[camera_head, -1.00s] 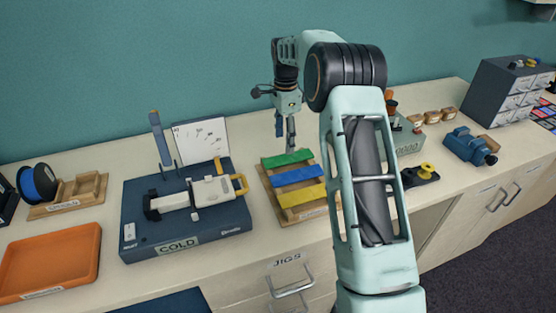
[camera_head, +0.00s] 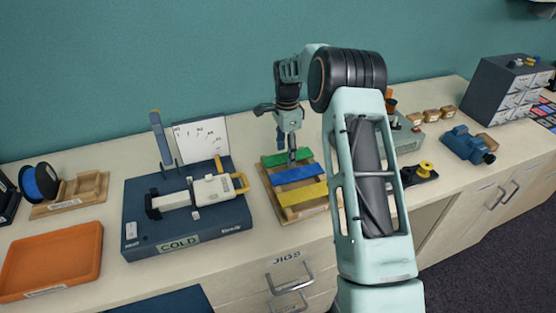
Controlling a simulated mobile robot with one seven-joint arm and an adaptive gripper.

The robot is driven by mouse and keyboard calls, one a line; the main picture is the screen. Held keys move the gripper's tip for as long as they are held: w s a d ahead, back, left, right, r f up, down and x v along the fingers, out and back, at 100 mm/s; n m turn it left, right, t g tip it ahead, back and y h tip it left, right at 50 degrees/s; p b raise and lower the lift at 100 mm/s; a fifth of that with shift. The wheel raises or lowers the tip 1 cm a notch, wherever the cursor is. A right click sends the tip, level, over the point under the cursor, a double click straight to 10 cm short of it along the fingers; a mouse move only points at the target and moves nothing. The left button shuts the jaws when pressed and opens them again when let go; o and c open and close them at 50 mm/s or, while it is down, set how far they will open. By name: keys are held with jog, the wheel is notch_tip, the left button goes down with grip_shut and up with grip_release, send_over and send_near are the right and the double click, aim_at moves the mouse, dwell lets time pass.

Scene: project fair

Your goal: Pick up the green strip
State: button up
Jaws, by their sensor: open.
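The green strip (camera_head: 275,160) lies across the back of a wooden rack (camera_head: 268,197) on the counter. A blue strip (camera_head: 298,175) lies in the middle of the rack and a yellow strip (camera_head: 302,193) at the front. My gripper (camera_head: 287,154) points down over the green strip, with its fingers open and low, close to the strip. The fingers hide part of the green strip. I cannot tell whether they touch it.
A dark blue COLD box (camera_head: 185,238) with a white and yellow clamp device (camera_head: 205,193) stands left of the rack. An orange tray (camera_head: 50,262) is at far left. A grey-green box (camera_head: 408,140) and a blue vise (camera_head: 466,144) are to the right.

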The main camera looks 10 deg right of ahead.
jog(key=shift+f, duration=0.2)
dwell(0.3)
jog(key=c, duration=1.2)
